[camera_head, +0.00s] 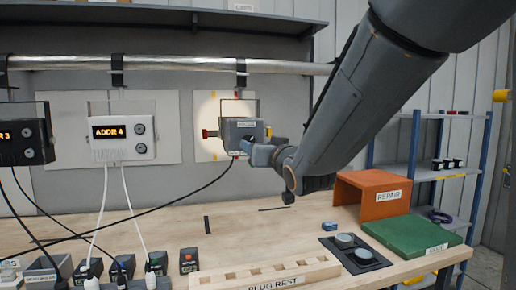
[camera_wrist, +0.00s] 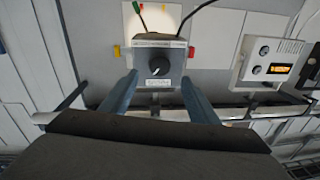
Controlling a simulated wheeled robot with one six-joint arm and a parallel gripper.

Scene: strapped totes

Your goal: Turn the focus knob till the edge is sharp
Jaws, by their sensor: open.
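A grey projector-like box (camera_head: 242,136) is mounted on the wall panel behind the bench, with a red part on its left side. My gripper (camera_head: 264,152) is open in front of the box. In the wrist view its fingers are on either side of the knob, which appears untouched.
A white unit reading ADDR 4 (camera_head: 122,132) hangs left of the box, with white cables. A metal pipe (camera_head: 170,64) runs above. The bench holds a plug rest (camera_head: 265,277), an orange repair bin (camera_head: 372,196) and a green pad (camera_head: 412,238). Bare bench lies below my gripper.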

